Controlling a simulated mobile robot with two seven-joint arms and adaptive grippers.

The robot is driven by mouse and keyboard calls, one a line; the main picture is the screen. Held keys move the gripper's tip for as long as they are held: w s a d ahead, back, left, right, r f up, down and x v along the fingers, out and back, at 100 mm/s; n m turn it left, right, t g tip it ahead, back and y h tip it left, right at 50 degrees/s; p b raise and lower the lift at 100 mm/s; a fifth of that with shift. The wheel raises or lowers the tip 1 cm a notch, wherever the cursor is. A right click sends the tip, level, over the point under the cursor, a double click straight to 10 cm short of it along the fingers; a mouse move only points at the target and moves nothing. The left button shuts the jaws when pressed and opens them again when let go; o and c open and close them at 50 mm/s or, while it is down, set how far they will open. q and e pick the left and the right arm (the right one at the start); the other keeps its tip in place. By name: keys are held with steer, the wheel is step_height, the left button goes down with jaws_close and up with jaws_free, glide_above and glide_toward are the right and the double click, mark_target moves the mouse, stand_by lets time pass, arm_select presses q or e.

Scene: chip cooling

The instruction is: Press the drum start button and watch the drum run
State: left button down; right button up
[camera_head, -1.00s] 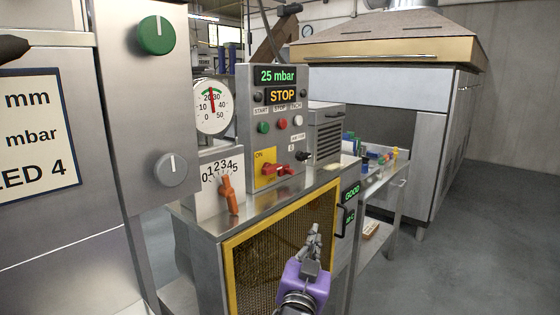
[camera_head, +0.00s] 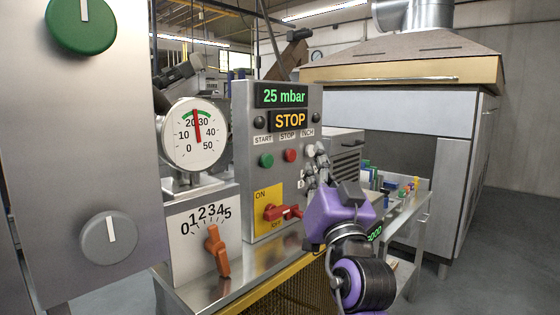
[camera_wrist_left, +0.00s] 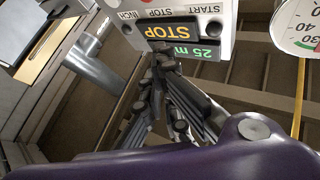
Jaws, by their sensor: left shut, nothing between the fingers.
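The control panel (camera_head: 245,120) stands upright on the machine; it also shows upside down in the left wrist view (camera_wrist_left: 222,14). The green START button (camera_head: 266,160) is in clear view, left of the red STOP button (camera_head: 290,155). My left gripper (camera_head: 314,155) is shut and empty, with its fingers over the INCH button area, right of STOP; I cannot tell if it touches the panel. It also shows in the left wrist view (camera_wrist_left: 163,62). The displays read "25 mbar" (camera_head: 284,97) and "STOP" (camera_head: 290,121). My right gripper is out of view.
A red switch (camera_head: 280,212) on a yellow ON/OFF plate sits below the buttons. A dial gauge (camera_head: 194,134) and an orange lever (camera_head: 216,250) are to the left. A grey cabinet with green (camera_head: 82,22) and grey (camera_head: 110,238) knobs stands close at far left.

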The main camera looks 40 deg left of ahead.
mark_target(267, 161)
arm_select(q)
steer(key=a+p, duration=0.3)
steer(key=a, duration=0.5)
steer(key=shift+a, duration=0.3)
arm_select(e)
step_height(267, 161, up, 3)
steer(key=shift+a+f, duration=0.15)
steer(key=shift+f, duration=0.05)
arm_select(q)
steer(key=shift+w, duration=0.1)
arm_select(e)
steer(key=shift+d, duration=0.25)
arm_select(q)
steer(key=shift+r, duration=0.1)
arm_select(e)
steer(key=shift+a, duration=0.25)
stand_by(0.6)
arm_select(q)
steer(key=shift+a, duration=0.4)
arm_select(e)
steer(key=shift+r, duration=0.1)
arm_select(q)
steer(key=shift+a, duration=0.1)
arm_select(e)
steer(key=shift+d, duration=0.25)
